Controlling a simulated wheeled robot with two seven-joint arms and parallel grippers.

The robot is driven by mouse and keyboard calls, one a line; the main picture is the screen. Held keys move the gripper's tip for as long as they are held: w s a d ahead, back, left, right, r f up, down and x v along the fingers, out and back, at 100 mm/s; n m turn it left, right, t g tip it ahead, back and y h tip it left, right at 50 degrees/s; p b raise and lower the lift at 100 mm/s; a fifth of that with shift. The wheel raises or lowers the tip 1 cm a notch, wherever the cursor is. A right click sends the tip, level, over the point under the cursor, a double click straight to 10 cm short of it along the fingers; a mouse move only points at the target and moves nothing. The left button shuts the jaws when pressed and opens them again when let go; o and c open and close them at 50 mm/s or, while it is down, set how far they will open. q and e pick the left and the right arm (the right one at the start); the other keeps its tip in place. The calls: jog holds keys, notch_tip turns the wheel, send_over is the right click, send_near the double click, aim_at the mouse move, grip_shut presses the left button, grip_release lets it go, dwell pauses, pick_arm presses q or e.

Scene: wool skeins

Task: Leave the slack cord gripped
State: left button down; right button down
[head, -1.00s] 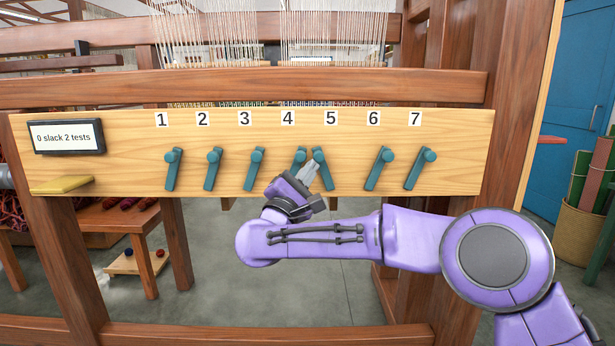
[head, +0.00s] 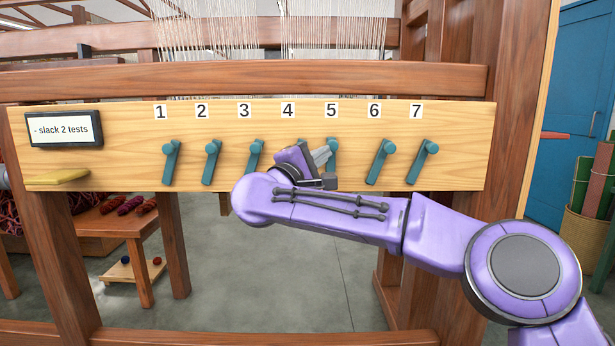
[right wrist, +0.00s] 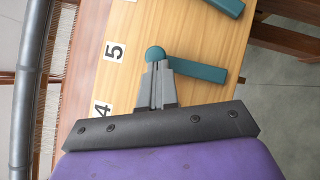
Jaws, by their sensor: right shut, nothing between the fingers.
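A pale wooden board on the loom carries a row of green levers under number labels 1 to 7. Lever 5 (head: 332,148) hangs about straight down; it also shows in the right wrist view (right wrist: 205,71). Lever 4 is mostly hidden behind my right gripper in the head view. My right gripper (head: 324,156) is shut and empty, its fingertips (right wrist: 157,68) at lever 5, just below its round knob; I cannot tell whether they touch. A small display (head: 64,129) reads "- slack 2 tests". No gripped cord is visible. My left gripper is not in view.
Lever 6 (head: 381,162) and lever 7 (head: 423,162) stand to the right, levers 1 to 3 to the left. Loom beams frame the board. A low table (head: 125,222) with wool stands behind at left.

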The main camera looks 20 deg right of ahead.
jog(key=shift+s+d+r+m+g+y+b, duration=0.15)
jog(key=shift+d+m+g+y+b, duration=0.15)
jog(key=shift+d+m+g+b, duration=0.4)
jog(key=shift+s+d+r+m+g+y+b, duration=0.1)
jog(key=shift+s+d+m+g+y+b, duration=0.25)
jog(key=shift+m, duration=0.65)
jog(key=shift+w+d, duration=0.1)
jog(key=shift+w, duration=0.1)
jog(key=w+a+f+v, duration=0.1)
jog(key=w+v, duration=0.1)
jog(key=v, duration=1.1)
jog(key=shift+a, duration=0.25)
